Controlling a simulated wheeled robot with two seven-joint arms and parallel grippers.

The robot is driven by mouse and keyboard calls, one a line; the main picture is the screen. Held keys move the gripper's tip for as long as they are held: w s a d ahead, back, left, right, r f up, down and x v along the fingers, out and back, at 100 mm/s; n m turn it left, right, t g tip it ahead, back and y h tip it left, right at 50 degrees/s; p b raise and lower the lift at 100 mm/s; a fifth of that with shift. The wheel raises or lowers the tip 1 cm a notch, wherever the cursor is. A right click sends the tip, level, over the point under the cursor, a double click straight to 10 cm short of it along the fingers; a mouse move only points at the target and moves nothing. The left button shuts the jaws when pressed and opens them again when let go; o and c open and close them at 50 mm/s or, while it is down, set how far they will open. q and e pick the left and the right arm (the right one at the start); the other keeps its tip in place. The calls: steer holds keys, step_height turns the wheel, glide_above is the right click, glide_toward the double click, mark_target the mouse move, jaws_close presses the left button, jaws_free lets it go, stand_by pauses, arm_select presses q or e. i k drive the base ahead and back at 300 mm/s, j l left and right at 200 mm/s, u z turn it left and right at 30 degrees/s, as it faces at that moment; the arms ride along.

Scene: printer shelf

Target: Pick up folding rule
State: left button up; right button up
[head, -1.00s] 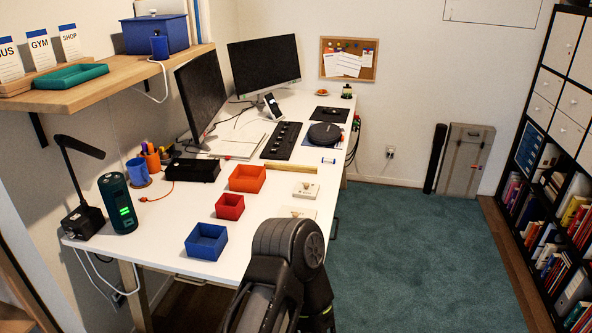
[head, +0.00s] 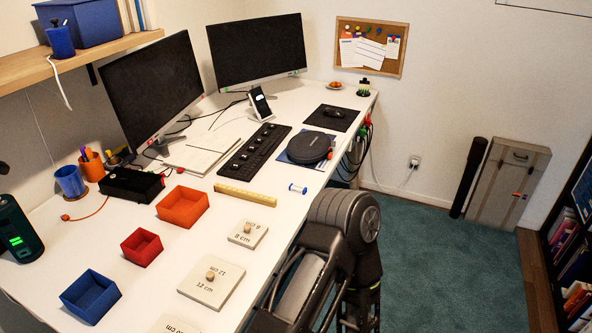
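The folding rule (head: 245,195) is a flat, narrow yellow-tan bar with markings. It lies flat on the white desk, in front of the black strip of keys and to the left of a small blue-and-white spool. Nothing covers it. One of my dark arms rises at the bottom right beside the desk's front edge, with its rounded joint uppermost, apart from the rule. Neither of my grippers shows in the head view, so I cannot see their fingers.
Red trays (head: 182,206), a blue tray (head: 91,296) and square labelled plates with knobs (head: 249,233) stand near the rule. A black key strip (head: 253,150) and a round dark case (head: 308,147) lie behind it. Clear desk surrounds the rule.

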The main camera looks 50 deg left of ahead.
mark_target(261, 202)
steer(key=i, duration=2.4)
steer(key=i+u, duration=0.1)
steer(key=u, duration=4.35)
